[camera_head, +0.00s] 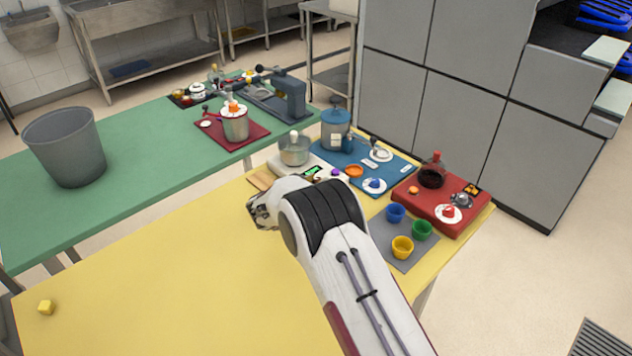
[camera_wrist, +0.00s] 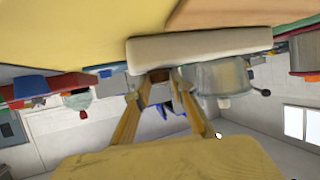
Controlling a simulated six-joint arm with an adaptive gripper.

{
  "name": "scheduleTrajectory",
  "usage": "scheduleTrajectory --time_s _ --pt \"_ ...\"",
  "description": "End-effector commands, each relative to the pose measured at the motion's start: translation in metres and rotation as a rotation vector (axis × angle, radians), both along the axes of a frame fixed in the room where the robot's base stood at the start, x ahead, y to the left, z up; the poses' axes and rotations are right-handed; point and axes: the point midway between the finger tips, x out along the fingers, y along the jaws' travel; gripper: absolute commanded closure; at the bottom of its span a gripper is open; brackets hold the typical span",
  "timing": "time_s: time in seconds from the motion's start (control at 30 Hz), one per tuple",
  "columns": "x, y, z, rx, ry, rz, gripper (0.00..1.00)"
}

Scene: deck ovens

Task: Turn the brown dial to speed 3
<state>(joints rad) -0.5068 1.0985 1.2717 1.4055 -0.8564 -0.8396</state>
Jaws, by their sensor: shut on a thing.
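My gripper (camera_wrist: 161,78) shows in the wrist view with its two tan fingers closing in on a small brown piece (camera_wrist: 158,92), which looks like the brown dial. The piece sits at the edge of a white appliance base (camera_wrist: 200,50), and the fingers are shut on it. The speed marks cannot be read. In the head view the gripper end (camera_head: 262,209) is low in front of the white base (camera_head: 283,167). The dial is hidden there. A metal pot (camera_head: 294,150) stands on the base, and it also shows in the wrist view (camera_wrist: 222,78).
A green display (camera_head: 312,170) is beside my wrist. A blue mat (camera_head: 391,186), a red board (camera_head: 428,215) and blue, green and yellow cups (camera_head: 402,247) stand to the right.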

Motion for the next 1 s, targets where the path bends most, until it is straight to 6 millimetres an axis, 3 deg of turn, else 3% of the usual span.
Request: scheduleTrajectory --time_s 1.0 --pt "0.0021 0.0027 -0.0007 -0.001 -0.001 -0.239 0.98"
